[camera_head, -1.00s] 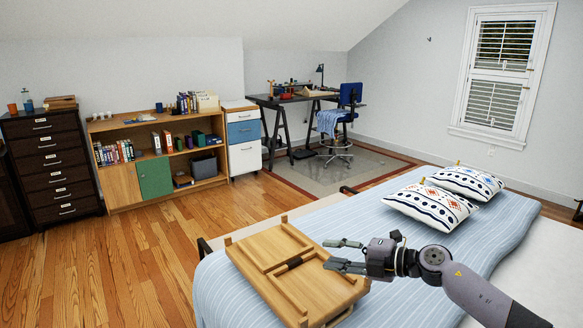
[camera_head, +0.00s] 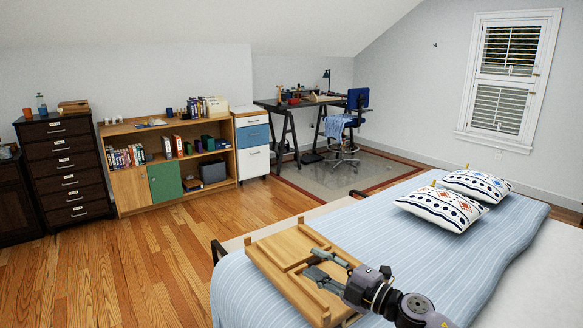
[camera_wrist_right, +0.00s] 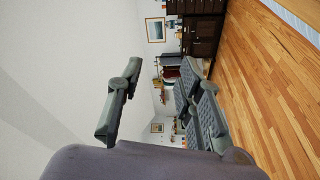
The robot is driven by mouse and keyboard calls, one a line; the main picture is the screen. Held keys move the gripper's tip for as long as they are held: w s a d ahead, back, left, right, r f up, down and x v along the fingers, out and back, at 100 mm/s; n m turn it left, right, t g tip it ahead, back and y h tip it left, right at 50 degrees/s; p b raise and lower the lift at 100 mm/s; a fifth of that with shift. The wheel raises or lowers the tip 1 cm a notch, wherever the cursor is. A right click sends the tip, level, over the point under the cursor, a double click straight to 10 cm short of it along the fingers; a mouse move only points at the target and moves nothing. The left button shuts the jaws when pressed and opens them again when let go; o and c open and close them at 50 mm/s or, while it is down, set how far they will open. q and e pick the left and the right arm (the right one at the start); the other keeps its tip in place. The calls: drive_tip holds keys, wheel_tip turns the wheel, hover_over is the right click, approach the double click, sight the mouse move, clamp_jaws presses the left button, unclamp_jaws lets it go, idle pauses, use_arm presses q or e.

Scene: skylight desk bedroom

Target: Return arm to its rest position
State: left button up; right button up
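My right gripper (camera_head: 309,262) appears in the head view over the wooden bed tray (camera_head: 268,262), its fingers pointing to the upper left. It is open and empty. In the right wrist view its two fingers (camera_wrist_right: 157,80) stand apart with nothing held between them. The gripper overlaps the tray in the picture; I cannot tell for sure whether they touch. My right arm comes in from the bottom right, over the bed. My left gripper is not in view.
The tray lies on the blue striped bed (camera_head: 520,225), near its left edge. Two patterned pillows (camera_head: 440,209) lie farther back. A shelf unit (camera_head: 130,190), a dark drawer chest (camera_head: 65,165) and a desk (camera_head: 300,104) with a blue chair (camera_head: 357,98) stand beyond. The wooden floor (camera_head: 130,265) at left is clear.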

drive_tip(key=s+d+f+m+t+h, duration=0.2)
drive_tip(key=s+d+f+m+h, duration=0.7)
drive_tip(key=s+f+m+h, duration=0.75)
drive_tip(key=s+d+f+m+g+y, duration=0.15)
drive_tip(key=s+g, duration=0.25)
drive_tip(key=s, duration=0.4)
drive_tip(key=s+d+f+m+g, duration=0.2)
drive_tip(key=s+f+m+g, duration=0.1)
drive_tip(key=s, duration=0.5)
drive_tip(key=s+d+f+m+g+y, duration=0.15)
drive_tip(key=s+g, duration=0.25)
drive_tip(key=s, duration=0.4)
wheel_tip(320, 180, down, 28)
drive_tip(key=s, duration=0.2)
drive_tip(key=s+d+f+g, duration=0.2)
drive_tip(key=s+f, duration=1.3)
drive_tip(key=s, duration=0.1)
drive_tip(key=shift+d+h, duration=0.35)
drive_tip(key=shift+d, duration=0.05)
